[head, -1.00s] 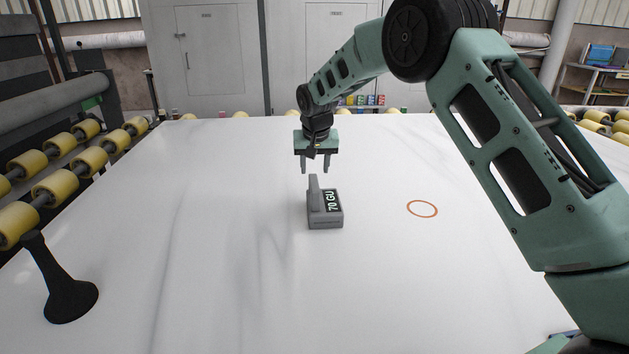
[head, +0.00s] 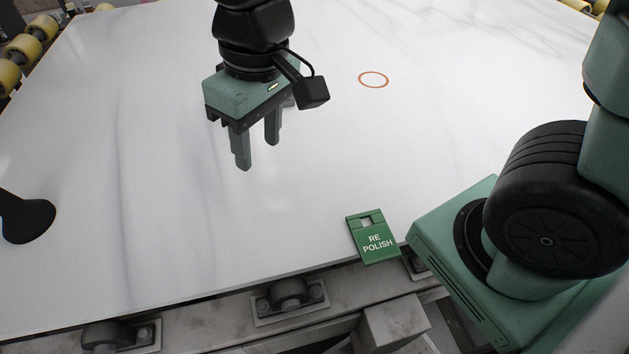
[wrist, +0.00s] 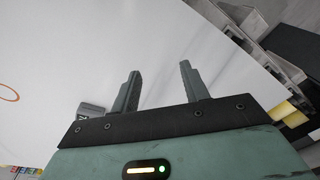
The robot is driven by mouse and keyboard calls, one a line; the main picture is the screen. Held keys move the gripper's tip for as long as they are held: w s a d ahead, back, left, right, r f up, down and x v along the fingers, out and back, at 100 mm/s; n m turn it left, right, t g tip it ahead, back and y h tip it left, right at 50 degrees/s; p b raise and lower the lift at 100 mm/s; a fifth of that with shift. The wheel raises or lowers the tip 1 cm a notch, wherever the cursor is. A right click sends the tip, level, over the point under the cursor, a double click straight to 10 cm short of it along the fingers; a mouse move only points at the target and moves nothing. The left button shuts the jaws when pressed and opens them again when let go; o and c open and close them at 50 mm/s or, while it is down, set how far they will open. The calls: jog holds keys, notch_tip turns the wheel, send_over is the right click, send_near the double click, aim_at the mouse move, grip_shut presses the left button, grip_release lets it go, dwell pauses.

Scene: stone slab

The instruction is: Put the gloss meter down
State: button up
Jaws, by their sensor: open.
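My gripper (head: 257,153) is open and empty above the white stone slab (head: 150,190) in the head view. Its two fingers (wrist: 160,72) also show apart in the wrist view, with nothing between them. The grey gloss meter (wrist: 92,110) shows only in part in the wrist view, beyond the gripper's left edge. It is apart from the fingers and seems to rest on the slab. In the head view the gripper hides most or all of it.
An orange ring (head: 373,79) is marked on the slab. A green RE POLISH card (head: 373,240) lies at the slab's front edge. A black flared object (head: 27,218) stands at the left. Yellow rollers (head: 24,48) line the far left. The slab's front middle is clear.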

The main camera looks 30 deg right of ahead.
jog(key=s+d+f+n, duration=0.1)
jog(key=s+d, duration=0.2)
jog(key=s, duration=0.6)
jog(key=shift+s+f+n+h, duration=0.3)
jog(key=shift+f+n, duration=0.1)
dwell(1.9)
